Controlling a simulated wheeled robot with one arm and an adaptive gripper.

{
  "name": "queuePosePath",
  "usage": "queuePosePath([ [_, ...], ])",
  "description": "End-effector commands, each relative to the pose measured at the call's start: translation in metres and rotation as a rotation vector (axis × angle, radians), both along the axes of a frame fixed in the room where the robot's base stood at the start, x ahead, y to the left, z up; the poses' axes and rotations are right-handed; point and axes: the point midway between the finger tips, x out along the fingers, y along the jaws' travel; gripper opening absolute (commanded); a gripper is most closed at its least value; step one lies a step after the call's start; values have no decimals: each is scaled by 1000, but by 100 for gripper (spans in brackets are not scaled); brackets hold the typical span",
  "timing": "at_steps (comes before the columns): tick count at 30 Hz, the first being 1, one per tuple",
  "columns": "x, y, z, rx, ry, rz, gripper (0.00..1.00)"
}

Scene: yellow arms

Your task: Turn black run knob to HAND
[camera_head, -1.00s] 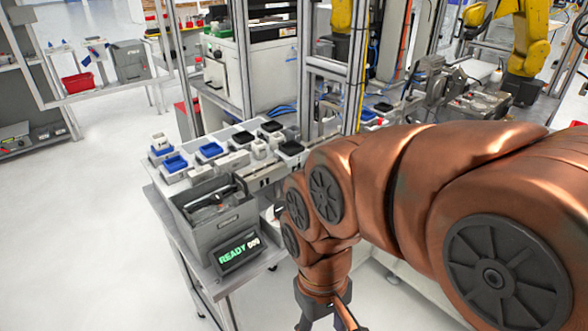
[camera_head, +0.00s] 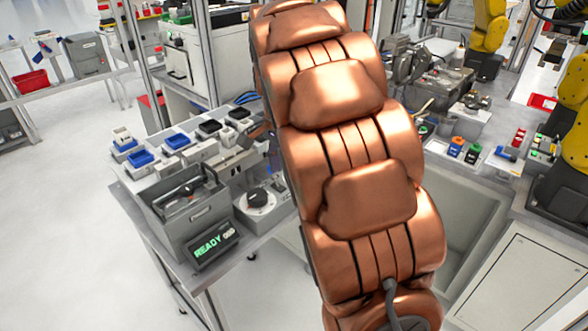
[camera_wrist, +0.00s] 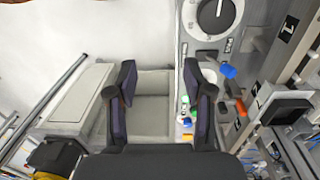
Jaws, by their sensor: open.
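My copper arm hides the gripper in the head view.
A grey bin (camera_head: 190,217) and a READY display (camera_head: 213,245) stand left of the knob. A metal frame post (camera_head: 218,60) rises behind.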

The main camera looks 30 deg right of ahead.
Motion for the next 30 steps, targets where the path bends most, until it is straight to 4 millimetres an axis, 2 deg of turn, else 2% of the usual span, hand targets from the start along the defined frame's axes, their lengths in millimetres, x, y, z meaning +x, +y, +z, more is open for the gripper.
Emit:
queuePosePath([
  [1,14,-13,-4,-5,-4,-60,51],
  [6,54,-47,-13,-12,-26,-260,51],
  [10,77,-70,-22,-11,-36,-391,51],
  [15,97,-89,-31,-4,-48,-507,51],
  [23,105,-97,-38,1,-52,-562,51],
  [30,104,-97,-62,-1,-47,-561,51],
])
